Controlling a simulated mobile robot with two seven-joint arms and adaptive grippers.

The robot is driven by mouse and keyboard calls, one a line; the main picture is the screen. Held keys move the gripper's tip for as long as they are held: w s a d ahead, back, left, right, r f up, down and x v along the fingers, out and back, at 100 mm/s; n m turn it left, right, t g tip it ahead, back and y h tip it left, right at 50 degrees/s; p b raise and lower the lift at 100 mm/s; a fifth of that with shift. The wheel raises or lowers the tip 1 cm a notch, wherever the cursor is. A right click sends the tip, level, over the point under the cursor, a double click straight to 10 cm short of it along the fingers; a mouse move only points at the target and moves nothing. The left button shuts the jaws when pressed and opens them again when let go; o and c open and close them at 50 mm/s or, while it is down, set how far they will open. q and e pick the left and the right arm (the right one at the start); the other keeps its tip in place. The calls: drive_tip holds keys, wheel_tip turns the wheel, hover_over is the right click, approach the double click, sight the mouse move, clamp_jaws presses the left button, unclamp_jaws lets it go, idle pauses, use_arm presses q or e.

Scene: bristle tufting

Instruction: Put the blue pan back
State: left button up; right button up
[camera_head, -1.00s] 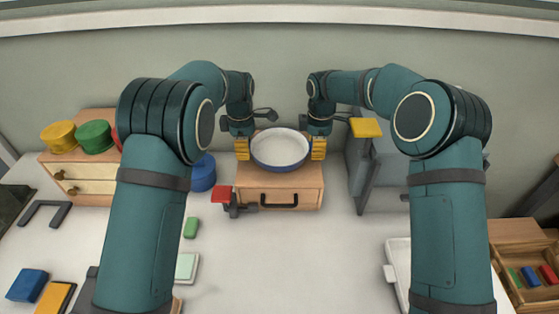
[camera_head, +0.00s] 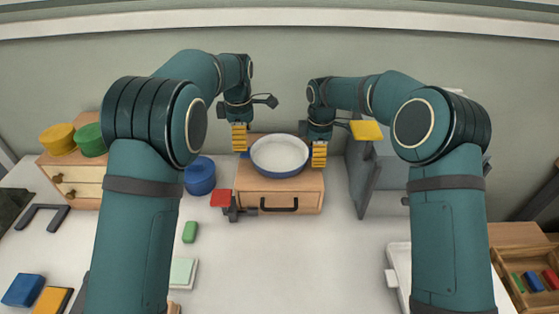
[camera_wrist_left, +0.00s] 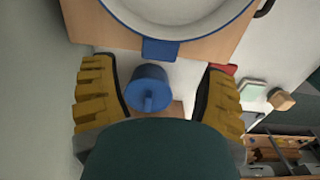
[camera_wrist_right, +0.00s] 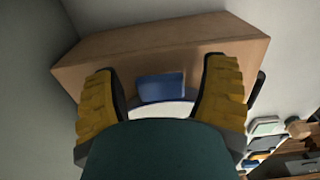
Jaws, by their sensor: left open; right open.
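The blue pan (camera_head: 280,153), with a white inside and a blue rim, sits level on top of the wooden drawer box (camera_head: 262,188). My left gripper (camera_head: 239,148) is open and empty, just left of the pan and apart from it. In the left wrist view, the pan's blue handle tab (camera_wrist_left: 160,50) lies ahead of the fingertips. My right gripper (camera_head: 319,160) is open at the pan's right side. In the right wrist view, the other blue tab (camera_wrist_right: 162,87) shows between its spread fingers. I cannot tell whether either finger touches it.
A blue lidded canister (camera_head: 200,176) stands left of the box, and a red-topped holder (camera_head: 221,199) by its front left corner. A grey upright stand (camera_head: 372,180) is close on the right, with a yellow pad (camera_head: 366,130) above.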

use_arm(q)
wheel_tip(320, 180, up, 6)
use_arm(e)
wheel_tip(320, 180, up, 12)
idle(0.6)
idle(0.4)
